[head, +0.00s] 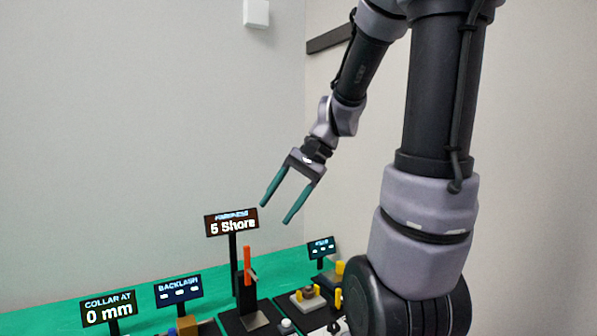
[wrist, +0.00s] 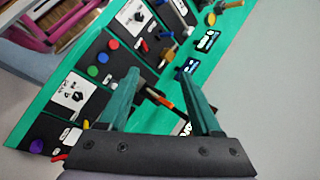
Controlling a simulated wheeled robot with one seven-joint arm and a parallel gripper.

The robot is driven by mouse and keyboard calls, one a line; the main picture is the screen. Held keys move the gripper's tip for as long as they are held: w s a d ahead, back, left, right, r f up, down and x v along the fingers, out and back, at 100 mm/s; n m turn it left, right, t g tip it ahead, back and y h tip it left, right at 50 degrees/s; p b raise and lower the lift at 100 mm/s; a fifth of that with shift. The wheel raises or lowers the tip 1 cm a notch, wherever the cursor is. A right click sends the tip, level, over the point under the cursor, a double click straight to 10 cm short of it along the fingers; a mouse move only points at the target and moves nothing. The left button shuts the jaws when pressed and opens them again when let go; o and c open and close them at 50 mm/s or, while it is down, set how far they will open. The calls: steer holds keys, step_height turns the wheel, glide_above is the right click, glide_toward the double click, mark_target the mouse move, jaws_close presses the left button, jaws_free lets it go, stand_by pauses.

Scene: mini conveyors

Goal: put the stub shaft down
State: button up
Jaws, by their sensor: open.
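My gripper (head: 275,213) is open and empty, raised in the air above the green bench. Its two teal fingers also show in the wrist view (wrist: 162,68), spread apart with nothing held between them. I cannot make out the stub shaft for certain in either view. Small parts on the bench are too small or blurred to tell apart, and my own arm hides the right end of the bench in the head view.
The green bench (head: 50,318) carries a tall "5 Shore" sign (head: 232,224), a "COLLAR AT 0 mm" sign (head: 108,308) and a "BACKLASH" sign (head: 179,290). An orange upright piece (head: 247,262) stands by the tall sign. Several coloured knobs, including a blue one (wrist: 92,71), sit on black panels.

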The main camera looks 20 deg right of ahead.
steer(key=s+d+r+n+t+h, duration=0.2)
steer(key=s+r+n+t+h, duration=0.2)
steer(key=r, duration=0.4)
steer(key=shift+s+t+h, duration=0.3)
steer(key=shift+s+t, duration=0.4)
steer(key=shift+f, duration=0.1)
stand_by(1.9)
